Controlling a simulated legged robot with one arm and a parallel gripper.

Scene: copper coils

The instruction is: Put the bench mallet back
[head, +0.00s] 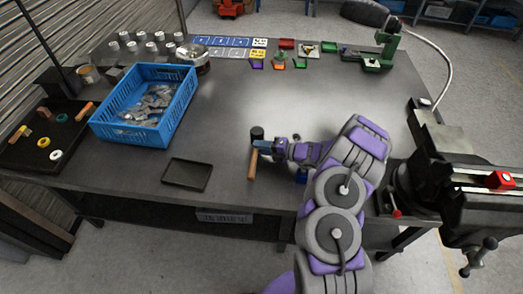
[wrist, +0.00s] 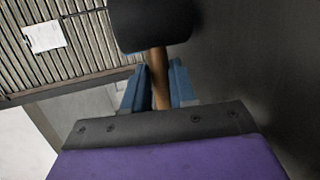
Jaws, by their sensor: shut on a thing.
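The bench mallet has a black head (head: 257,133) and a light wooden handle (head: 253,168). It is above or at the front middle of the grey workbench; the height is hard to tell. My gripper (head: 258,146), at the end of my purple and grey arm, is shut on the handle just below the head. In the wrist view, the black mallet head (wrist: 150,25) fills the top middle. Its handle (wrist: 161,80) runs between the blue fingers of my gripper (wrist: 158,88). The lower end of the handle is hidden in the wrist view.
A shallow empty black tray (head: 187,188) lies left of the mallet. A blue crate (head: 127,133) of metal parts and a dark tray (head: 70,118) with rolls and wooden-handled items stand further left. A vise (head: 450,180) stands at right. The bench middle (head: 290,95) is clear.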

